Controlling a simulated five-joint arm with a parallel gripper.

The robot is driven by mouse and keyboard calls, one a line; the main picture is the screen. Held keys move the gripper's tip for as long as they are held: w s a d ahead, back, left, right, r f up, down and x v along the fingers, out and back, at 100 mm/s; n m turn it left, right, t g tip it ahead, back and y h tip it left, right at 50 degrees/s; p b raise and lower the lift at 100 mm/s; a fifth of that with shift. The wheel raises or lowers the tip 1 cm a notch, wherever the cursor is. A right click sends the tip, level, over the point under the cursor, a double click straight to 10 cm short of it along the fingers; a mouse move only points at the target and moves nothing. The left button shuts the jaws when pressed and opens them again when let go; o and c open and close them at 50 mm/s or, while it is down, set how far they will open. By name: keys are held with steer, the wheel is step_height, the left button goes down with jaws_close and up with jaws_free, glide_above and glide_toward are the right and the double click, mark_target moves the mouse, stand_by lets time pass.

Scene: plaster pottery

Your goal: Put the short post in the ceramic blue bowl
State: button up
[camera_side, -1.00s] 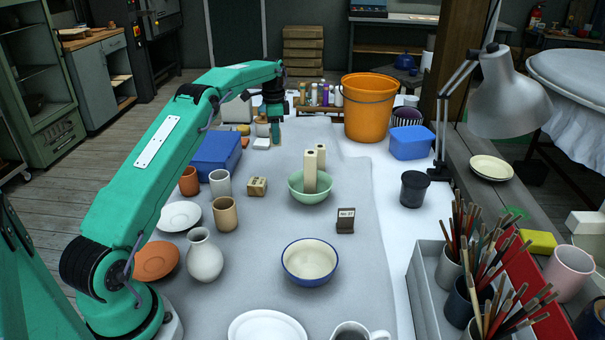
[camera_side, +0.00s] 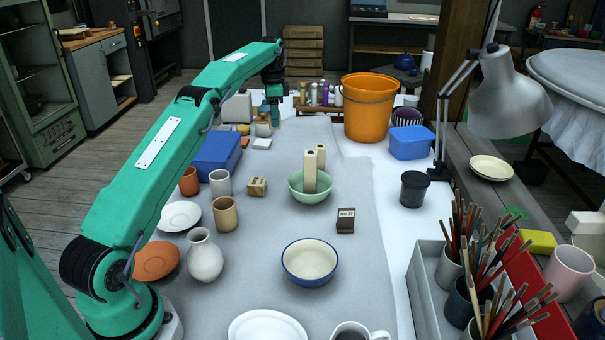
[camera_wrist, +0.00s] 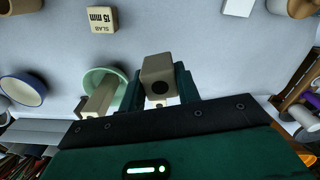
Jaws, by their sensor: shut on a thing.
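My gripper (camera_side: 274,108) is at the far end of the table, raised. In the wrist view my gripper (camera_wrist: 158,85) is shut on a short beige post (camera_wrist: 159,76) with a dark hole in its end. The post's tip (camera_side: 277,123) shows small below the gripper in the side view. The cream bowl with a blue rim (camera_side: 310,266) stands empty at the near middle of the table; it also shows at the left of the wrist view (camera_wrist: 22,88). My gripper is well behind and above it.
A dark block (camera_side: 346,220), a slab block (camera_side: 257,186) and a tan cup (camera_side: 227,214) are nearby. An orange bucket (camera_side: 368,110) stands at the back right.

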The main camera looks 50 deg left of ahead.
steer(key=shift+d+r, duration=0.1)
steer(key=shift+r, duration=0.6)
steer(key=shift+w+d+r, duration=0.1)
steer(key=shift+w+d, duration=0.05)
steer(key=shift+d, duration=0.3)
steer(key=shift+w+d+r, duration=0.1)
steer(key=shift+w+d, duration=0.05)
steer(key=shift+d, duration=0.25)
steer(key=s+d+r+m, duration=0.2)
steer(key=d+m, duration=0.1)
steer(key=d, duration=1.2)
steer(key=s+d+r+m, duration=0.1)
steer(key=d+m, duration=0.2)
steer(key=d, duration=1.1)
steer(key=s+d+m, duration=0.3)
steer(key=s+d, duration=1.1)
steer(key=s+d+f+m, duration=0.1)
steer(key=s+d+f, duration=0.1)
steer(key=s, duration=0.4)
steer(key=s+d+f+m, duration=0.1)
steer(key=s+f+m, duration=0.1)
steer(key=s, duration=0.3)
steer(key=shift+s+d+f, duration=0.1)
steer(key=shift+f, duration=1.1)
steer(key=shift+s+f, duration=0.1)
steer(key=shift+f, duration=1.05)
